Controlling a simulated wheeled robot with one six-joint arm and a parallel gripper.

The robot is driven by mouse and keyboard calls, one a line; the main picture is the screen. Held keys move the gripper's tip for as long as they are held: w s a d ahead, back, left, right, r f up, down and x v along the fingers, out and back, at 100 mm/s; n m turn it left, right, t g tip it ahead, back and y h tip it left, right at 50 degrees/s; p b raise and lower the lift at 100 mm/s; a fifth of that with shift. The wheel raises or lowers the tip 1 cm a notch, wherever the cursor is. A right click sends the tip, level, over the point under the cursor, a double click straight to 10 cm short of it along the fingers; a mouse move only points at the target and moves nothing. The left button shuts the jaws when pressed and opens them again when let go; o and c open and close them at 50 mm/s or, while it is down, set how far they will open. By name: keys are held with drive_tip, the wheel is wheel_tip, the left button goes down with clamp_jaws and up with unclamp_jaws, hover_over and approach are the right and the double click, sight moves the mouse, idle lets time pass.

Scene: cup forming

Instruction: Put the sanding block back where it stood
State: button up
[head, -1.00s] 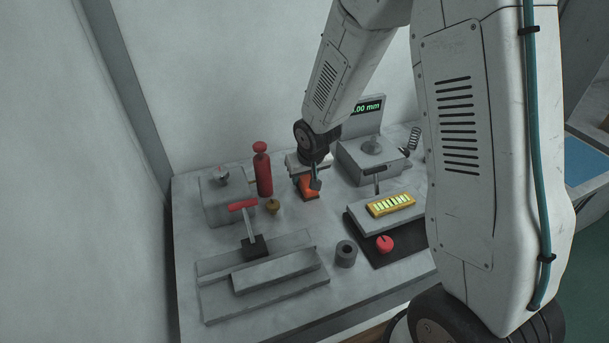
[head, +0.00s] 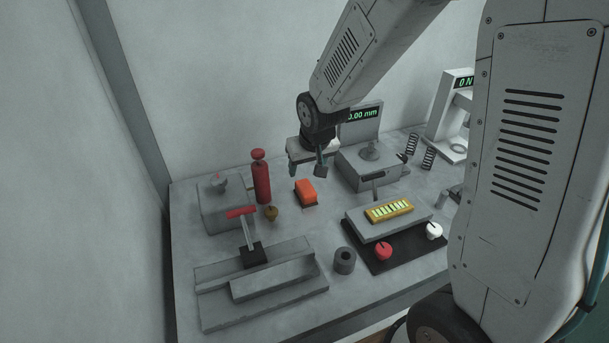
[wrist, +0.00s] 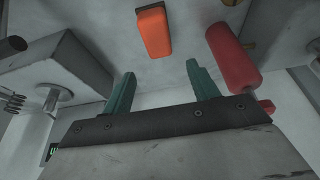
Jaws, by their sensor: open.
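The orange sanding block (head: 306,191) lies on the grey workbench near its back, to the right of a red cylinder. It also shows in the wrist view (wrist: 154,33), beyond the fingertips and apart from them. My gripper (head: 306,170) is above and behind the block in the head view, open and empty. Its two green-grey fingers (wrist: 161,72) stand well apart in the wrist view, with bare surface between them.
A red bottle-like cylinder (head: 261,178) stands left of the block, with a small brass knob (head: 270,212) nearby. A grey gauge with display (head: 366,160) stands to the right. A yellow-lit slab (head: 389,211), grey ring (head: 344,260) and clamp fixture (head: 265,275) sit nearer.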

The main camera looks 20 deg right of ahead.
drive_tip(key=shift+v, duration=1.65)
drive_tip(key=s+d+r+g, duration=0.1)
drive_tip(key=s+r, duration=0.3)
drive_tip(key=s, duration=0.5)
drive_tip(key=s+d+r+g, duration=0.1)
drive_tip(key=s+r, duration=0.4)
drive_tip(key=s, duration=0.4)
drive_tip(key=s+r+g, duration=0.1)
drive_tip(key=s+r, duration=0.4)
drive_tip(key=s, duration=0.5)
drive_tip(key=shift+d, duration=0.4)
drive_tip(key=shift+w+r, duration=0.1)
